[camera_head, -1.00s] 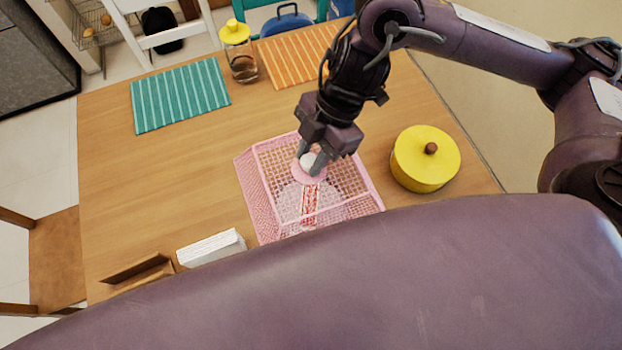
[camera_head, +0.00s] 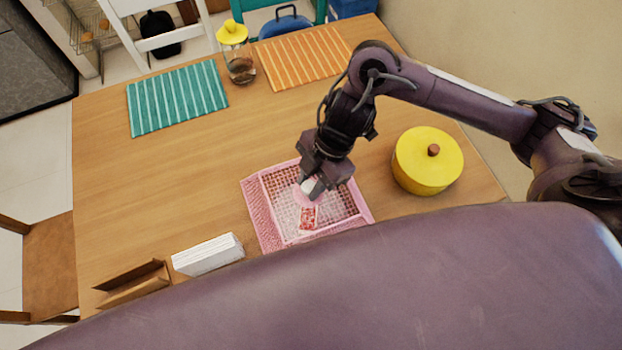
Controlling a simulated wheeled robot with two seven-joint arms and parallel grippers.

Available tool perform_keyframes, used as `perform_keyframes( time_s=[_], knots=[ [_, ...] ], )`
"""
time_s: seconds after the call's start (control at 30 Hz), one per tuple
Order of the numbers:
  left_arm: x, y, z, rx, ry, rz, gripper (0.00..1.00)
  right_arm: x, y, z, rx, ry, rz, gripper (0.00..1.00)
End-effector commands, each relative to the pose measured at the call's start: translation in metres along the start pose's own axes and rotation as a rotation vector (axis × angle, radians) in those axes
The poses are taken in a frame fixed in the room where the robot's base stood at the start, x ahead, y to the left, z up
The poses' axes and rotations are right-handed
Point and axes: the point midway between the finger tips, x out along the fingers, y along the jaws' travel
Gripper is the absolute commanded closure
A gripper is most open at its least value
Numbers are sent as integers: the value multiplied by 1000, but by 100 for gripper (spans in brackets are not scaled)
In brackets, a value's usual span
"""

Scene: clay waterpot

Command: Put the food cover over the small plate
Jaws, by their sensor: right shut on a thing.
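The food cover (camera_head: 259,208) is a pink rectangular mesh with a pink disc and a white knob (camera_head: 307,186) at its top. My right gripper (camera_head: 311,190) comes down from above and is shut on this knob. The cover stands low over the near middle of the table; whether its rim touches the wood, I cannot tell. Through the mesh a pale area shows, likely the small plate, with a red and white item (camera_head: 309,217) on it. The plate's outline is mostly hidden by the mesh and fingers. My left gripper is not in view.
A yellow lidded pot (camera_head: 424,165) stands close on the right. A white block (camera_head: 207,255) and a brown holder (camera_head: 134,284) lie at the near left. A teal mat (camera_head: 177,98), orange mat (camera_head: 304,58) and yellow-topped jar (camera_head: 240,65) are farther back. The left-middle table (camera_head: 150,190) is clear.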

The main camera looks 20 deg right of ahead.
Motion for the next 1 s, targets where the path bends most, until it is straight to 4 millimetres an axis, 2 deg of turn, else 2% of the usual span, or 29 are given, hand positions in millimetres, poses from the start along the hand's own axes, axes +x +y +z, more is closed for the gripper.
perform_keyframes(
  time_s=[0.23, 0.27, 0.4, 0.77, 0.87, 1.0],
  knots=[
    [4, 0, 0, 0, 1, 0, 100, 7, 0, 3, 1, 0, -1, 100],
    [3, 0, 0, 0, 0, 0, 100, 6, 0, 3, 1, 0, -1, 68],
    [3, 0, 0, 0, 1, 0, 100, 6, 0, 2, 0, 0, -1, 50],
    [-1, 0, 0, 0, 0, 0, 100, 0, 0, 0, -1, 0, 1, 50],
    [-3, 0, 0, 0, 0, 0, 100, -13, 1, 0, -1, -4, 4, 50],
    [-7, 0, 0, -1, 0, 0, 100, -43, 2, 0, -2, -5, 7, 50]
  ],
)
